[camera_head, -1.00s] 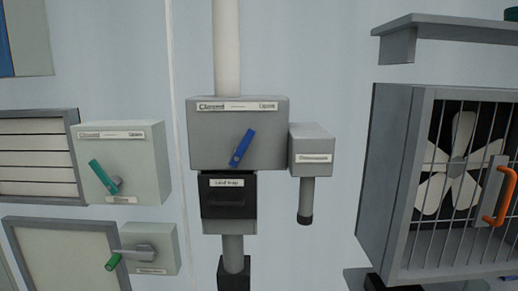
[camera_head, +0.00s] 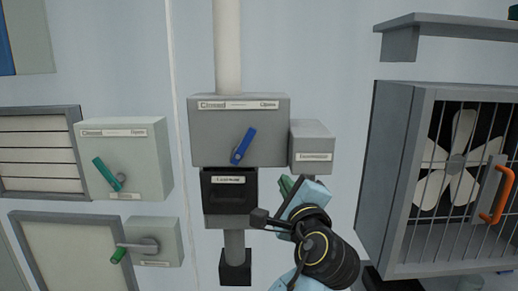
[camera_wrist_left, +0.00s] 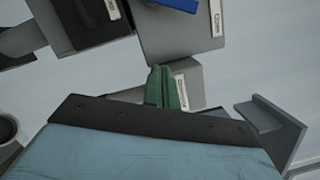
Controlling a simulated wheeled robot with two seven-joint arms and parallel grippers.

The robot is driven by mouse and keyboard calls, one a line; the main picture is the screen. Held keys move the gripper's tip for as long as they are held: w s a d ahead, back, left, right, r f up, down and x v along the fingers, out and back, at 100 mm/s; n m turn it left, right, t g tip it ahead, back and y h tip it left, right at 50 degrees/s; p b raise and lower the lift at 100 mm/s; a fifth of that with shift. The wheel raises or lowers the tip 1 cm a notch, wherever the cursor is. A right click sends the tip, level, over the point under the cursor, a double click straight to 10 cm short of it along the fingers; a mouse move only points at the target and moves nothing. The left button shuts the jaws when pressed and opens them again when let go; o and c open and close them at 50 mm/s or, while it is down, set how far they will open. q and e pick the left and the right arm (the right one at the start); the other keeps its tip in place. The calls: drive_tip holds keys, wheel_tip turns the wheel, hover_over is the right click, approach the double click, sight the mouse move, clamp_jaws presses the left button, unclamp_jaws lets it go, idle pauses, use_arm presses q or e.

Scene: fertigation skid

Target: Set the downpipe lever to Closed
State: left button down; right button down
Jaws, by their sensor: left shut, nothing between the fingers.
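The blue lever (camera_head: 243,147) sits on the front of a grey box (camera_head: 215,145) on the white downpipe (camera_head: 228,45). It leans up and to the right, toward the right-hand label; the left label reads Closed. In the left wrist view the blue lever (camera_wrist_left: 174,4) shows at the top edge. My left gripper (camera_head: 287,186) is below and right of the lever, apart from it, in front of the small grey side box's underside. Its green fingertips (camera_wrist_left: 163,88) are shut and empty. My right gripper is out of view.
A small labelled grey box (camera_head: 312,148) adjoins the lever box. A black leaf trap (camera_head: 229,188) is below. Two pale boxes with green levers (camera_head: 105,172) (camera_head: 119,254) are at left. A caged fan (camera_head: 455,165) with an orange handle (camera_head: 497,195) is at right.

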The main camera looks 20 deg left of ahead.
sight(244, 145)
use_arm(q)
drive_tip(key=shift+s+r+y, duration=0.2)
drive_tip(key=shift+r+y, duration=0.1)
drive_tip(key=shift+r, duration=0.6)
drive_tip(key=shift+w+a+r+p, duration=0.45)
drive_tip(key=shift+w+a+r, duration=0.05)
drive_tip(key=shift+w+a, duration=0.85)
drive_tip(key=shift+w+a+r+p, duration=0.45)
drive_tip(key=shift+w+a+r, duration=0.05)
drive_tip(key=shift+w+a, duration=0.85)
drive_tip(key=shift+w+a+r+p, duration=0.45)
drive_tip(key=shift+w+a+r, duration=0.05)
drive_tip(key=shift+w+a, duration=0.8)
drive_tip(key=shift+a, duration=0.1)
